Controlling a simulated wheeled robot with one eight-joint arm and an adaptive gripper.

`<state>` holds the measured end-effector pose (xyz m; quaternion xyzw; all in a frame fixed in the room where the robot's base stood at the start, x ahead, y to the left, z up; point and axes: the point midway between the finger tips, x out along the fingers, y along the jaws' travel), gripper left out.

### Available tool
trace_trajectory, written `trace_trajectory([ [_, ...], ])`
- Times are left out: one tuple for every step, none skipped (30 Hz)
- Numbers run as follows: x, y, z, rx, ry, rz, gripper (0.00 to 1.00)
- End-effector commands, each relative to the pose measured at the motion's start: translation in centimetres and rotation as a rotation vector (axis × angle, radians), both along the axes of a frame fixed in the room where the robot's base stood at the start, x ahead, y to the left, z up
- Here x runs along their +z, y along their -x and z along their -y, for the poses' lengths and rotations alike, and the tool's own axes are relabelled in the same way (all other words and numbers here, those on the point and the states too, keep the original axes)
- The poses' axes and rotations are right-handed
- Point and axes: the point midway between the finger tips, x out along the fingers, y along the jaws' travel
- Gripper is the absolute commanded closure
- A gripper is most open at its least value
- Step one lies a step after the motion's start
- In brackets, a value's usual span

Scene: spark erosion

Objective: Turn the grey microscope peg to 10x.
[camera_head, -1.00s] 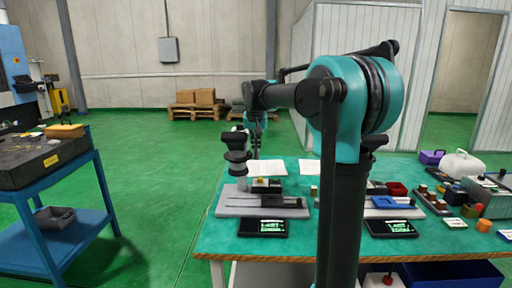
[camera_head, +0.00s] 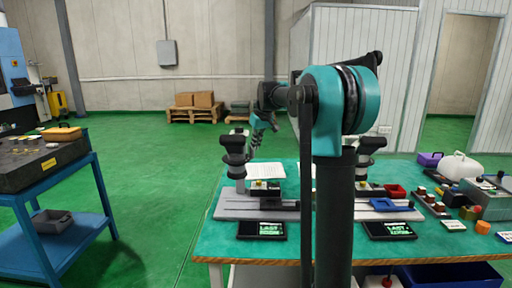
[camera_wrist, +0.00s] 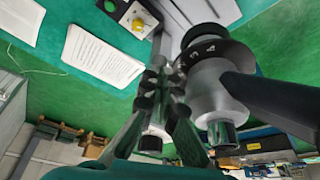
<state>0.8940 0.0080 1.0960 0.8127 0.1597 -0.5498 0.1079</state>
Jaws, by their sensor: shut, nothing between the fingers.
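The left microscope (camera_head: 236,160) stands upright on its grey base at the left of the green table. In the wrist view its dark ring with pale marks (camera_wrist: 214,54) and pale grey barrel (camera_wrist: 212,85) are close, at the right. I cannot single out the grey peg or read its setting. My gripper (camera_head: 254,149) is just right of the microscope head. In the wrist view my gripper (camera_wrist: 158,66) is shut and empty, beside the ring with a small gap in the picture. Whether it touches the microscope is unclear.
A second microscope (camera_head: 369,150) stands to the right, partly behind my arm. A printed sheet (camera_head: 266,171) and a small box with a yellow knob (camera_wrist: 138,22) are nearby. Two dark displays (camera_head: 262,230) lie along the table's front. Bins and parts crowd the right side.

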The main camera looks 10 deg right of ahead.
Motion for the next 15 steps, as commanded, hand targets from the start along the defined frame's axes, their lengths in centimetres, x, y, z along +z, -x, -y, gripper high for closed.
trace_trajectory([
  [0.0,-0.3,0.0,0.027,0.0,0.0,1.0],
  [0.0,-0.5,0.0,0.043,0.0,0.0,1.0],
  [0.0,-0.6,-0.1,0.064,0.0,0.0,1.0],
  [0.0,-0.7,-0.2,0.063,-0.001,0.0,1.0],
  [0.0,-0.8,-0.2,0.061,0.0,0.0,1.0],
  [0.0,-0.9,-0.2,0.061,0.0,0.0,1.0],
  [0.0,-1.0,-0.2,0.06,0.0,0.0,1.0],
  [0.0,-1.1,-0.2,0.06,0.0,0.0,1.0],
  [0.0,-1.2,-0.3,0.06,0.0,0.0,1.0],
  [0.0,-1.2,-0.3,0.06,0.0,0.0,1.0],
  [0.0,-1.3,-0.3,0.059,0.0,0.0,1.0],
  [0.0,-1.3,-0.3,0.059,0.0,-0.001,1.0],
  [0.0,-1.4,-0.3,0.059,0.0,-0.001,1.0],
  [0.0,-1.4,-0.3,0.059,0.0,-0.001,1.0],
  [0.0,-1.4,-0.3,0.059,0.001,-0.001,1.0],
])
